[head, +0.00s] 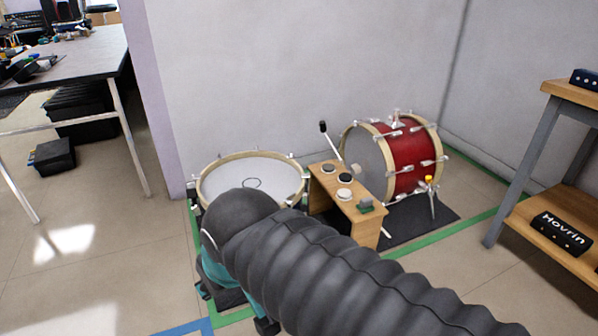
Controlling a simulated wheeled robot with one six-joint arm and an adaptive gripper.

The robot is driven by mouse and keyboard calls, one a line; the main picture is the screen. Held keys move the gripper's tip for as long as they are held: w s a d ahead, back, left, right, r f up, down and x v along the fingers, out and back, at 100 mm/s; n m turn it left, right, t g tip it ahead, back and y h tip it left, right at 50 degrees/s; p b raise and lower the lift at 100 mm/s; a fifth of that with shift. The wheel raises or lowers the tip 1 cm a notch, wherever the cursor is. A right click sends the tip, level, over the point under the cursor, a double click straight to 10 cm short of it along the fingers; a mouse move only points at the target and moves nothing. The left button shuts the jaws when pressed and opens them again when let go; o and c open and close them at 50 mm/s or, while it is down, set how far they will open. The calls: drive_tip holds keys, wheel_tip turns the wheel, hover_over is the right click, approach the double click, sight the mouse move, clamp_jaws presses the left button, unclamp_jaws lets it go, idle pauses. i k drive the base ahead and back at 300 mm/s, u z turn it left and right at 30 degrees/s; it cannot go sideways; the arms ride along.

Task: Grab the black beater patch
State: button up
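The black beater patch (345,178) is a small dark disc on top of a low wooden stand (326,180), between the two drums. It lies between two pale round patches (328,168) (344,194). My gripper (235,307) hangs at the lower left, partly hidden by my grey ribbed arm. Its dark tips show apart beside teal parts, and it looks open and empty. It is to the left of the wooden stand and well apart from the patch.
A green-grey block (366,206) sits at the stand's near end. A white-topped drum (228,178) is left of the stand; a red bass drum (408,168) is behind right. A beater (323,127) rises between them. A wooden shelf (560,220) stands far right.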

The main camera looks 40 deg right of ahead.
sight(344, 178)
drive_tip(key=u, duration=0.1)
drive_tip(key=i, duration=0.7)
drive_tip(key=z, duration=0.75)
drive_tip(key=i, duration=0.7)
drive_tip(key=z, duration=0.7)
